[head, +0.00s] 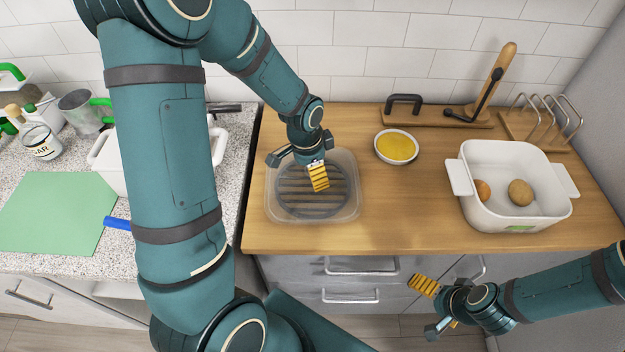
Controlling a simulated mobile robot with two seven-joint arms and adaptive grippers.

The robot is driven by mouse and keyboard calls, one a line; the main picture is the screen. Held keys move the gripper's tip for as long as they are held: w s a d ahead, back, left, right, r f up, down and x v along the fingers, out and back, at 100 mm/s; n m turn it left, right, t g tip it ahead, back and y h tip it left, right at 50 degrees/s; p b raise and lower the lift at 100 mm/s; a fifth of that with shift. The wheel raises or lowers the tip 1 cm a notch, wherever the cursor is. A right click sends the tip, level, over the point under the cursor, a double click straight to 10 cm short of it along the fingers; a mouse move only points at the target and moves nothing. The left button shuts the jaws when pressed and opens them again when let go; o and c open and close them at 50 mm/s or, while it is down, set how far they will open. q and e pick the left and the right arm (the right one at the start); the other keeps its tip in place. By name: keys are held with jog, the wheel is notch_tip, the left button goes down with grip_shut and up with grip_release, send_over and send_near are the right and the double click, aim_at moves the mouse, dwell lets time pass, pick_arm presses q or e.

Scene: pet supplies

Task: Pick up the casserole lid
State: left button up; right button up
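A clear, rounded-square piece (346,211), apparently the glass casserole lid, lies on the wooden counter, with a dark round slatted trivet (312,203) showing through it or in it. I cannot tell whether its knob is under my gripper. My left gripper (318,178) points down over its upper middle. One yellow finger pad shows; the other is hidden, so its opening and any contact are unclear. A white casserole dish (515,217) with round brown items inside stands at the right. My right gripper (432,304) is open and empty, in front of the counter's edge.
A bowl of yellow content (396,147) stands right of the lid. A wooden board with black handle (440,117) and a wire rack (540,127) are behind. A green mat (55,213) and a white dish (106,163) are left. The counter between lid and casserole is clear.

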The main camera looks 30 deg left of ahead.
pick_arm(q)
grip_shut()
